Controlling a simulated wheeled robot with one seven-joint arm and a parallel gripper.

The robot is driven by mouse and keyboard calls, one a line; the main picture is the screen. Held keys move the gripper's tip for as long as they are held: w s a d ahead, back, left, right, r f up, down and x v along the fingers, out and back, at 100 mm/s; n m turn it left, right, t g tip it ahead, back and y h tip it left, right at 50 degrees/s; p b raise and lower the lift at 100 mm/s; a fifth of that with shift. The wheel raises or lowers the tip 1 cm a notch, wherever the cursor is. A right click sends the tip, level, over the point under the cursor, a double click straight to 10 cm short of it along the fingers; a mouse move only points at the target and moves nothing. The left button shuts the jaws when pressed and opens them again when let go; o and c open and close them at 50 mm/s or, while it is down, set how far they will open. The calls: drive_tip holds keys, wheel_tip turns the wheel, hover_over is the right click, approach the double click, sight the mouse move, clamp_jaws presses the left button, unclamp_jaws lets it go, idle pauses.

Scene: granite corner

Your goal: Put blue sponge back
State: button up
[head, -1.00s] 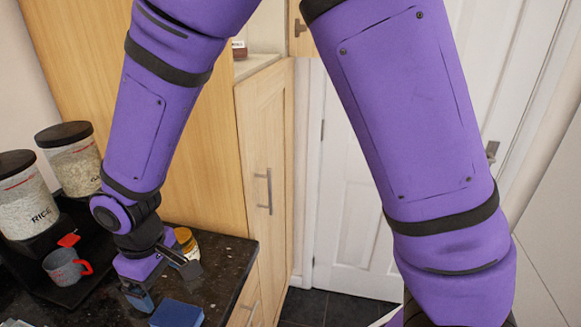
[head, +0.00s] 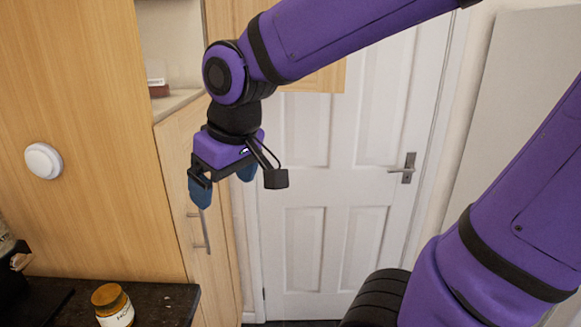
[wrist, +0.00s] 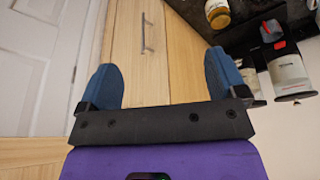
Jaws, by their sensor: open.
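The blue sponge is not visible in either current view. My gripper (head: 223,182) is raised in front of the light wood cupboard door, above and to the right of the counter. Its two blue fingers are spread apart. The wrist view also shows my gripper (wrist: 163,78) with nothing between the fingers.
A honey jar (head: 114,306) stands on the dark granite counter (head: 165,304), and the counter's right end is bare. A tall wood panel (head: 95,180) rises behind. A shelf alcove holds a small labelled box (head: 157,86). A white door (head: 335,180) stands behind my gripper.

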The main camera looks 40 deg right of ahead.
drive_tip(key=s+d+r+m+t, duration=0.1)
drive_tip(key=s+d+r+m, duration=0.1)
drive_tip(key=s+d, duration=0.4)
drive_tip(key=shift+s+d+r+m+h, duration=0.3)
drive_tip(key=shift+s+d+r+m, duration=0.15)
drive_tip(key=shift+s, duration=0.75)
